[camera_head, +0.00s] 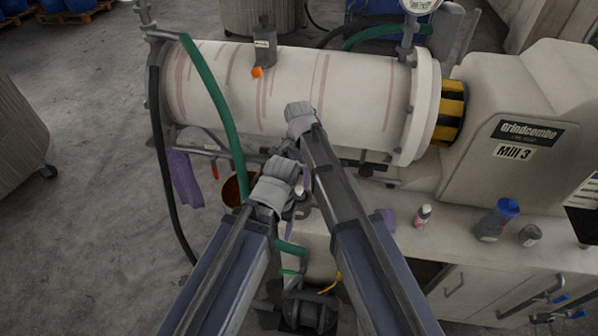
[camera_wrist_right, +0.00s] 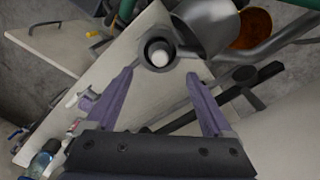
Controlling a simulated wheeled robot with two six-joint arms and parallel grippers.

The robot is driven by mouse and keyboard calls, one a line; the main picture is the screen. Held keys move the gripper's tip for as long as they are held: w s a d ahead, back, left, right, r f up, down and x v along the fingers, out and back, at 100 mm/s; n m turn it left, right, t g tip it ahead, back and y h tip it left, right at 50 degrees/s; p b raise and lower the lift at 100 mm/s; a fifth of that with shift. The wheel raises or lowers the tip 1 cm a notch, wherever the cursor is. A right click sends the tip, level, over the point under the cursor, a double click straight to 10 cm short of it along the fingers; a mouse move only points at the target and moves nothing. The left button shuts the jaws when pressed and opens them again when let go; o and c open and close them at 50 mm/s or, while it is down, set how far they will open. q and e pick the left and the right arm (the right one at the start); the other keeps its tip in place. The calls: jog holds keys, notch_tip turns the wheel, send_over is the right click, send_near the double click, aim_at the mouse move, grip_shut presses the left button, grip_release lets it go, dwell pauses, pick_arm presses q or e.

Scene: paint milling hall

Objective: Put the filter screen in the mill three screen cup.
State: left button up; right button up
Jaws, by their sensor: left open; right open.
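In the right wrist view a round, dark-mouthed grey cup (camera_wrist_right: 145,42) stands just beyond my right fingertips, with a white rounded thing (camera_wrist_right: 160,57) inside its mouth. I cannot tell whether this is the mill three screen cup or whether the white thing is the filter screen. My right gripper (camera_wrist_right: 160,74) is open, its purple fingers spread apart with nothing between them. In the head view my right gripper (camera_head: 300,120) is in front of the mill drum. My left gripper (camera_head: 281,172) is open, lower and slightly left. Its fingertips are hidden from the head camera.
The pale mill drum (camera_head: 300,90) lies across the back, beside the housing marked Mill 3 (camera_head: 520,115). A green hose (camera_head: 215,110) and an orange-brown bucket (camera_head: 236,190) are at left. A blue-capped bottle (camera_head: 493,222) and small jar (camera_head: 530,235) stand on the bench at right.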

pick_arm(q)
jog(key=shift+r+p, duration=1.1)
jog(key=shift+r, duration=0.6)
pick_arm(e)
jog(key=shift+r, duration=1.75)
